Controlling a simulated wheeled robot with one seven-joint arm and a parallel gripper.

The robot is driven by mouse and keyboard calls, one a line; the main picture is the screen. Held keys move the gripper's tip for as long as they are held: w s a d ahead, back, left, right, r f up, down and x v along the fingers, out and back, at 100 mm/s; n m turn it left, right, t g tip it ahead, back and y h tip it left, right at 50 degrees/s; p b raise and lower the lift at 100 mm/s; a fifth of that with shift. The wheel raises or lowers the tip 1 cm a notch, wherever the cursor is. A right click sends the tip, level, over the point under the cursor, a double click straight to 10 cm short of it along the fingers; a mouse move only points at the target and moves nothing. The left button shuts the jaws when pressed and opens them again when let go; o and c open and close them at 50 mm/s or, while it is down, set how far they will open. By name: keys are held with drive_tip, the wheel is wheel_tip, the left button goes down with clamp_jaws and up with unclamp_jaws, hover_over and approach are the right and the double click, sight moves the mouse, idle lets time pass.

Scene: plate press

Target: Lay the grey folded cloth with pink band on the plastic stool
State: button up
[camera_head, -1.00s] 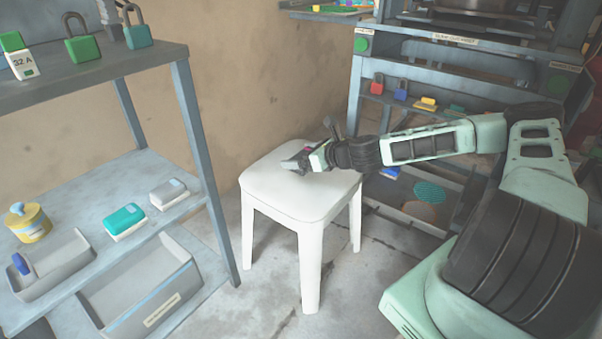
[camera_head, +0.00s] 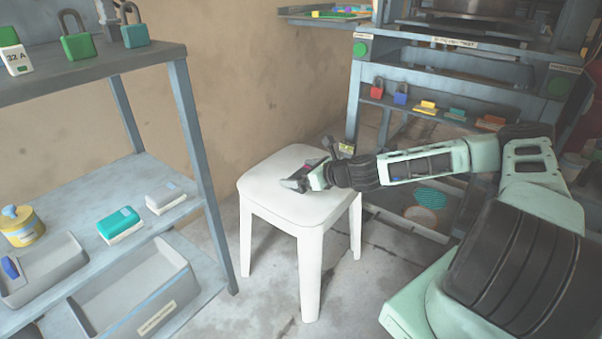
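The white plastic stool (camera_head: 285,205) stands upright on the floor in the middle of the head view, with most of its seat bare. My gripper (camera_head: 311,166) is low over the back right part of the seat, its two fingers spread apart. A small patch of pink and grey, probably the folded cloth with its pink band (camera_head: 313,161), shows between the fingers. Most of it is hidden by my gripper. I cannot tell whether the fingers grip it or whether it touches the seat.
A grey shelf unit (camera_head: 180,120) stands at left with padlocks, a yellow tin (camera_head: 22,228), a teal block (camera_head: 119,225) and open bins. A rack (camera_head: 362,105) with padlocks and coloured blocks stands behind my arm. A tan wall is behind the stool.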

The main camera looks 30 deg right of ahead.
drive_tip(key=p+v, duration=0.4)
drive_tip(key=v, duration=0.7)
drive_tip(key=shift+s+d+r+p, duration=0.1)
drive_tip(key=shift+s+r+p, duration=0.15)
drive_tip(key=shift+r+p, duration=0.1)
drive_tip(key=s+a+n+g+y, duration=0.1)
drive_tip(key=s+a+n+g, duration=0.25)
drive_tip(key=a+n, duration=0.3)
drive_tip(key=s+a+f+n+g+y, duration=0.1)
drive_tip(key=s+a+n+g, duration=0.25)
drive_tip(key=a+n, duration=0.3)
drive_tip(key=s+a+n+g, duration=0.3)
drive_tip(key=a+n+g, duration=0.1)
drive_tip(key=a+n, duration=0.25)
drive_tip(key=s+a+r+n+g+h, duration=0.1)
drive_tip(key=s+a+r+n+h, duration=0.2)
drive_tip(key=s+a+r+n, duration=0.2)
drive_tip(key=s+a+r+n+h, duration=0.3)
drive_tip(key=s+a+r+n, duration=0.2)
drive_tip(key=s+r+n, duration=0.6)
drive_tip(key=r+n, duration=0.1)
drive_tip(key=n, duration=0.3)
drive_tip(key=shift+s+a+r+g, duration=0.2)
drive_tip(key=shift+a+r+g, duration=0.1)
drive_tip(key=shift+g, duration=0.1)
